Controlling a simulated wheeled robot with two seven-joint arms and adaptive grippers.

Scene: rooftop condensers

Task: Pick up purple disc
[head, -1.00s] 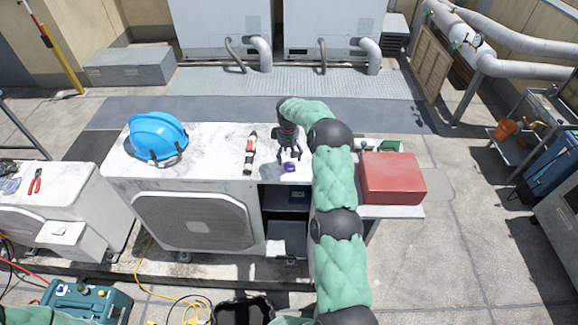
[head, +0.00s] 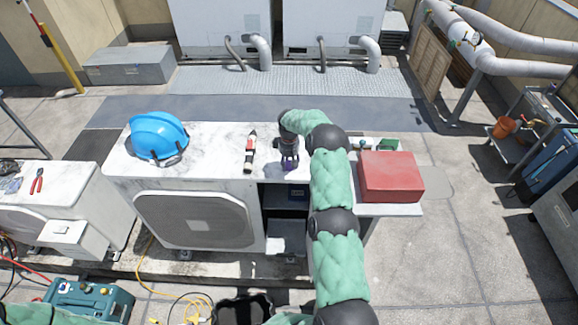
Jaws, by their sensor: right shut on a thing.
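The purple disc (head: 288,167) is small and sits near the front right of the white condenser's top (head: 215,150). My right gripper (head: 288,162) reaches down over it from above, with its dark fingers around the disc. It is shut on the disc, which is partly hidden by the fingers. Whether the disc touches the condenser top cannot be told. The left gripper is not in view.
A red box (head: 390,176) is on a shelf at right. Red pliers (head: 37,180) lie on the left unit. Clear marble-like top lies between hat and tool.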

